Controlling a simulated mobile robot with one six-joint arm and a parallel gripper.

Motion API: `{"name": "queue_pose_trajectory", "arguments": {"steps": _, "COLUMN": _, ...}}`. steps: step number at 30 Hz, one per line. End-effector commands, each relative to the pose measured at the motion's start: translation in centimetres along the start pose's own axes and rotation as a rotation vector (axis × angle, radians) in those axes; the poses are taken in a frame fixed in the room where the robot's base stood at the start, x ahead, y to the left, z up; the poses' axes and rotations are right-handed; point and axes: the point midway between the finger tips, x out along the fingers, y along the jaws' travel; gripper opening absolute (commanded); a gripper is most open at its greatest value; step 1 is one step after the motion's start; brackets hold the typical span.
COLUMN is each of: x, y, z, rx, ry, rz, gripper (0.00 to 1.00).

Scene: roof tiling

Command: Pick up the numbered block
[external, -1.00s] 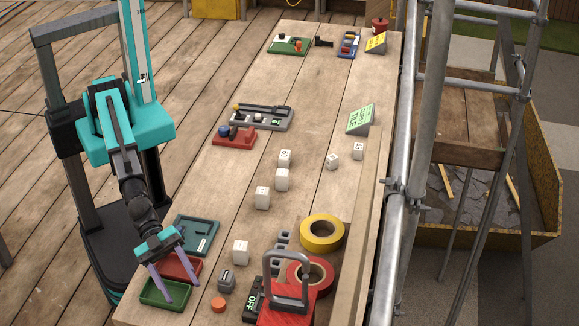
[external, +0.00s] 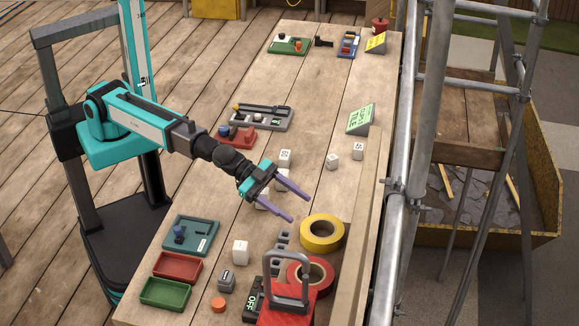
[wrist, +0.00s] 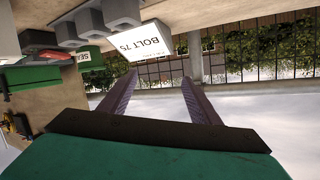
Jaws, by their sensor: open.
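Several white blocks stand on the wooden bench, including one at the front (external: 240,252), one at the back (external: 285,157) and two at the right (external: 332,161) (external: 358,150). Some bear dark markings too small to read, so I cannot tell which is the numbered block. My gripper (external: 299,208) is open and empty above the middle of the bench. It partly hides a white block (external: 262,204) beneath it. In the wrist view, a white face reading "BOLT 75" upside down (wrist: 152,42) shows beyond my open fingers (wrist: 160,77).
Yellow (external: 322,219) and red tape rolls lie right of front. A red padlock-like object (external: 287,303) stands at the front edge. Red (external: 178,267) and green (external: 165,294) trays are at front left. Scaffold poles (external: 409,180) run along the right side.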

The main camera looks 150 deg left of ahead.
Motion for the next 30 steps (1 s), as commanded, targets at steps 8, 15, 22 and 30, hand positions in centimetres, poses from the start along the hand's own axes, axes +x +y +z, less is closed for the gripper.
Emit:
{"name": "queue_pose_trajectory", "arguments": {"steps": 8, "x": -0.9, "y": -10.3, "z": 4.9, "rx": -0.104, "ry": -0.057, "rz": -0.097, "gripper": 0.57}}
{"name": "queue_pose_trajectory", "arguments": {"steps": 15, "x": -2.7, "y": -18.3, "z": 8.9, "rx": -0.192, "ry": -0.096, "rz": -0.173, "gripper": 0.57}}
{"name": "queue_pose_trajectory", "arguments": {"steps": 22, "x": -5.2, "y": -25.3, "z": 12.8, "rx": -0.276, "ry": -0.124, "rz": -0.243, "gripper": 0.57}}
{"name": "queue_pose_trajectory", "arguments": {"steps": 30, "x": -8.8, "y": -32.4, "z": 16.9, "rx": -0.37, "ry": -0.144, "rz": -0.316, "gripper": 0.57}}
